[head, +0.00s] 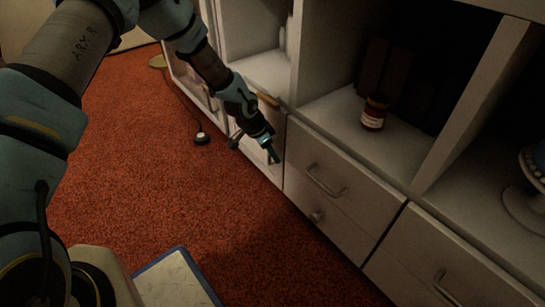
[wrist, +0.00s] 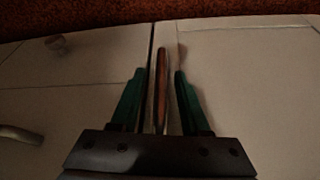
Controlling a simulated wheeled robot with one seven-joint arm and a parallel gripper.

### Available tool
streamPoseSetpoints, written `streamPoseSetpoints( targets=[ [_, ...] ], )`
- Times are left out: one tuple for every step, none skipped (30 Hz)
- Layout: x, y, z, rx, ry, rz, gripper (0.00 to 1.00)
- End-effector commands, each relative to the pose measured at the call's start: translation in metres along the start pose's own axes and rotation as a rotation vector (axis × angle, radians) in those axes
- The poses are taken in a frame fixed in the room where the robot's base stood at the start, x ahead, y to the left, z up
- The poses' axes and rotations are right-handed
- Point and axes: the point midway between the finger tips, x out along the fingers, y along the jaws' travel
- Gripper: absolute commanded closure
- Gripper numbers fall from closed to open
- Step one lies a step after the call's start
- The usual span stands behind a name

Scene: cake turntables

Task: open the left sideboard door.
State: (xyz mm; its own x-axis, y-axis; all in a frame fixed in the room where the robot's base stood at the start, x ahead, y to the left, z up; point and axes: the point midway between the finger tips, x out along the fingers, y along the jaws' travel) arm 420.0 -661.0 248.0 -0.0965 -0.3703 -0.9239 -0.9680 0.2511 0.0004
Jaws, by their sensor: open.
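The left sideboard door (head: 262,172) is a pale panel at the left of the drawers and looks shut. In the wrist view the door (wrist: 250,75) lies right of a dark vertical seam. A slim reddish-brown upright handle (wrist: 161,85) stands near that seam. My gripper (head: 273,156) is at the door front, pointing down. In the wrist view my gripper (wrist: 159,88) is open, with one green finger on each side of the handle and gaps between. Whether the palm touches the handle cannot be told. In the head view my wrist hides part of the door.
Drawers with a bar handle (head: 325,183) and a knob (head: 316,216) adjoin the door's right. A red jar (head: 373,114) stands on the open shelf, with a cake stand (head: 528,195) farther right. A black cabled object (head: 201,138) lies on the otherwise mostly clear red carpet (head: 165,190).

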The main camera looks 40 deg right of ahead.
Motion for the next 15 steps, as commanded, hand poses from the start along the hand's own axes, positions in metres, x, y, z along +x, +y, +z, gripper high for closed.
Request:
streamPoseSetpoints(
  targets=[
    [0.0038, 0.0000, 0.0002, 0.000, 0.000, 0.000, 0.54],
    [0.0046, 0.0000, 0.0001, 0.000, 0.000, 0.000, 0.54],
    [0.0053, -0.0001, -0.0001, 0.000, 0.000, 0.000, 0.54],
    [0.0055, -0.0001, -0.0002, 0.000, 0.000, -0.001, 0.54],
    [0.0056, -0.0002, -0.0003, 0.000, 0.000, -0.001, 0.54],
    [0.0056, -0.0002, -0.0003, 0.000, 0.000, -0.001, 0.54],
    [0.0055, -0.0002, -0.0003, 0.000, 0.000, -0.001, 0.54],
    [0.0054, -0.0002, -0.0003, 0.000, 0.000, -0.001, 0.54],
    [0.0053, -0.0002, -0.0003, 0.000, 0.000, -0.001, 0.54],
    [0.0053, -0.0001, -0.0003, 0.000, 0.000, 0.000, 0.54],
    [0.0053, -0.0001, -0.0003, 0.000, 0.000, 0.000, 0.54],
    [0.0053, -0.0001, -0.0003, 0.000, 0.000, 0.000, 0.58],
    [0.0053, -0.0001, -0.0003, 0.000, 0.000, 0.000, 0.62],
    [0.0053, -0.0001, -0.0002, 0.000, 0.000, 0.000, 0.65],
    [0.0053, -0.0001, -0.0002, 0.000, 0.000, 0.000, 0.70]
  ],
)
